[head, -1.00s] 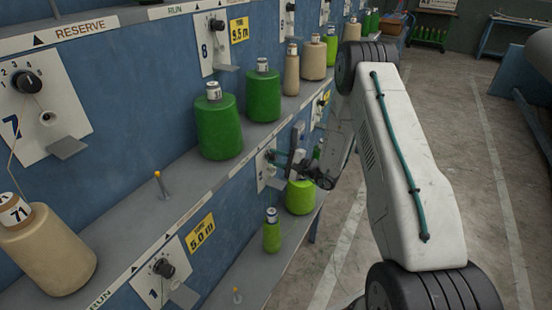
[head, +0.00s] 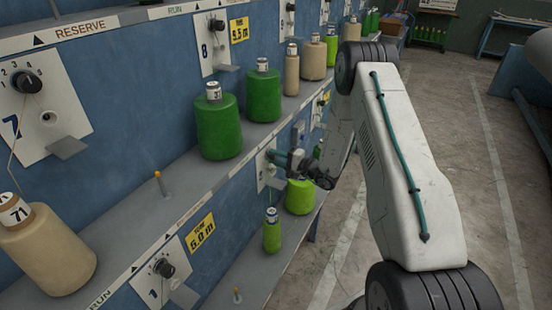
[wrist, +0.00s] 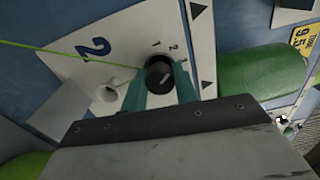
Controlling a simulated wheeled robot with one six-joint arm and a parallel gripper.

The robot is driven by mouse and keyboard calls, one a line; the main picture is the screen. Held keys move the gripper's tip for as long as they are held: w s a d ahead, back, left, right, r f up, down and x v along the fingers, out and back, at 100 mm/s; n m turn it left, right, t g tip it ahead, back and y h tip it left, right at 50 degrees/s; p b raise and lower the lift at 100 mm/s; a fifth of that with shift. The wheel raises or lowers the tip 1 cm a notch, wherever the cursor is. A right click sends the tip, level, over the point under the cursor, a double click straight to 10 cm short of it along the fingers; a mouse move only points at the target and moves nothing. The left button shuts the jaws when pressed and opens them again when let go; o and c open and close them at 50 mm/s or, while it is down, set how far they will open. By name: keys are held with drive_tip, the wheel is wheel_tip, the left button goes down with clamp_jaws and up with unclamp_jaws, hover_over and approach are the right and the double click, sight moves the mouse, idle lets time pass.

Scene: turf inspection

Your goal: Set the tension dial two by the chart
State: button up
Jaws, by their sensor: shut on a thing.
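In the wrist view, a white plate (wrist: 125,45) bears a large blue 2 and a black tension dial (wrist: 157,68) with small printed numbers around it. My gripper (wrist: 160,82) has its two teal fingers on either side of the dial and is shut on it. A pale mark shows on the dial's face; which number it points to I cannot tell. In the head view my gripper (head: 274,156) is at a white plate (head: 262,177) on the lower row, and it hides the dial there. No chart is readable in these views.
A green thread (wrist: 60,52) runs across the plate near a white eyelet (wrist: 106,93). A large green spool (head: 218,128) stands on the shelf above my gripper. Lime spools (head: 300,196) stand below it. The aisle floor (head: 460,200) at right is clear.

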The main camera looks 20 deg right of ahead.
drive_tip(key=shift+f, duration=0.1)
drive_tip(key=o, duration=1)
drive_tip(key=v, duration=0.8)
